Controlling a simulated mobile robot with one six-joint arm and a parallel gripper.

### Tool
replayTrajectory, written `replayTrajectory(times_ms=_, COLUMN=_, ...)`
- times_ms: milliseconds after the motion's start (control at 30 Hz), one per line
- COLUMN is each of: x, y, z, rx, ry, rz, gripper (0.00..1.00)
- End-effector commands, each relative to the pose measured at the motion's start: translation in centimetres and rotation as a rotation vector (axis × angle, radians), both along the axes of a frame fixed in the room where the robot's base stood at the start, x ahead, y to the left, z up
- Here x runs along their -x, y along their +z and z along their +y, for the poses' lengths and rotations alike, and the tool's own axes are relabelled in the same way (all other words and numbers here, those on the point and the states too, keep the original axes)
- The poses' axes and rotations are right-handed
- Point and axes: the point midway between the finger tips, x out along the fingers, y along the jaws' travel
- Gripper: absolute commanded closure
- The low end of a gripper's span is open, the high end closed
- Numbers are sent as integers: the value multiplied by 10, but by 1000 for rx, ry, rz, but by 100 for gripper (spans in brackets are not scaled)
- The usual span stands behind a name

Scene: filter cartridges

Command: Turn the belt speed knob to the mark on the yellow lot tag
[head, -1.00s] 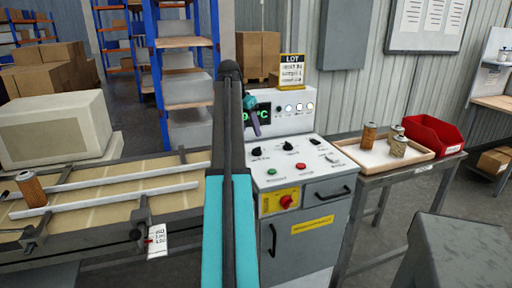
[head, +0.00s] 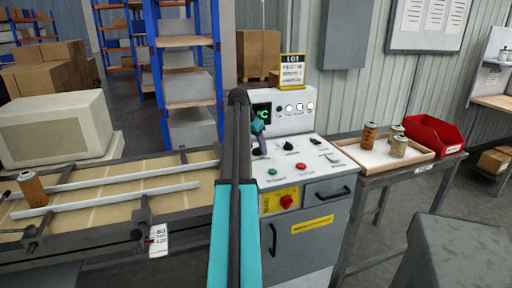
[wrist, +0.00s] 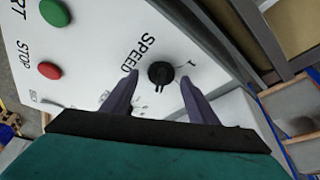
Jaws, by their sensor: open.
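The belt speed knob (wrist: 161,74) is a round black knob on the white panel, beside the printed word SPEED, in the wrist view. My gripper (wrist: 157,78) is open, with one purple finger on each side of the knob and a gap on both sides. In the head view my gripper (head: 259,150) is over the left part of the control panel, and my arm hides part of the cabinet. The yellow lot tag (head: 292,72) stands on top of the console. Its lines of print are too small to read.
Green (wrist: 54,12) and red (wrist: 49,70) buttons sit near the knob on the panel. A red emergency button (head: 287,201) is on the cabinet front. The conveyor (head: 110,168) with a cartridge is at left. A tray (head: 428,155) with several cartridges and a red bin (head: 436,134) are at right.

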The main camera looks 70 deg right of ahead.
Motion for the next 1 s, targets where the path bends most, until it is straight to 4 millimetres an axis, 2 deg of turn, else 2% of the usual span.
replayTrajectory(times_ms=167, x=0, y=0, z=0, rx=0, ry=0, rz=0, gripper=47)
replayTrajectory(times_ms=267, x=0, y=0, z=0, rx=0, ry=-1, rz=0, gripper=60)
replayTrajectory(times_ms=400, x=1, y=0, z=0, rx=0, ry=-1, rz=1, gripper=84)
replayTrajectory(times_ms=433, x=1, y=0, z=0, rx=0, ry=-1, rz=1, gripper=87)
replayTrajectory(times_ms=467, x=2, y=0, z=5, rx=1, ry=-1, rz=1, gripper=86)
replayTrajectory(times_ms=767, x=3, y=1, z=1, rx=-2, ry=23, rz=2, gripper=86)
replayTrajectory(times_ms=1000, x=5, y=1, z=1, rx=-3, ry=114, rz=2, gripper=87)
